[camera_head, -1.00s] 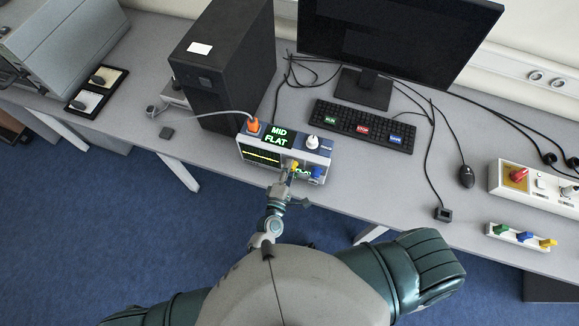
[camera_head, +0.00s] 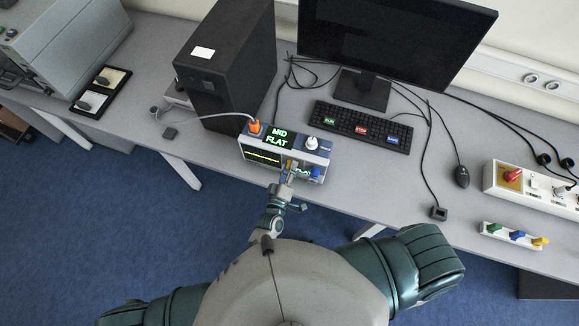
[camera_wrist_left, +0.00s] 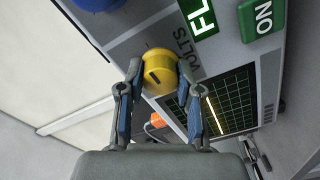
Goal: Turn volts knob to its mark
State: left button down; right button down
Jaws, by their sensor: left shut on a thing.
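The yellow volts knob (camera_wrist_left: 160,72) sits on the instrument's front panel beside the printed word VOLTS. It has a dark slot on its face. My left gripper (camera_wrist_left: 155,82) is shut on the knob, one finger on each side of it, in the left wrist view. In the head view my left gripper (camera_head: 289,172) reaches the front of the instrument (camera_head: 313,157) and mostly hides the knob. The display (camera_head: 279,136) on top reads MID and FLAT. A flat yellow trace shows on the screen (camera_wrist_left: 222,105). My right gripper is not in view.
A blue knob (camera_head: 316,173) is right beside my left gripper on the same panel. A white knob (camera_head: 311,143) and an orange plug (camera_head: 255,127) stand on top of the instrument. A black computer case (camera_head: 222,70) is behind it, and a keyboard (camera_head: 362,126) lies to the right.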

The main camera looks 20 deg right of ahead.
pick_arm(q)
jog(key=shift+s+f+m, duration=0.2)
jog(key=shift+f+m, duration=0.2)
jog(key=c, duration=0.9)
grip_release()
jog(key=shift+o, duration=0.7)
jog(key=shift+w+d+r, duration=0.1)
jog(key=shift+d+r, duration=0.05)
jog(key=shift+r, duration=0.05)
jog(key=v, duration=1.2)
jog(key=shift+d+f, duration=0.1)
jog(key=shift+d, duration=0.05)
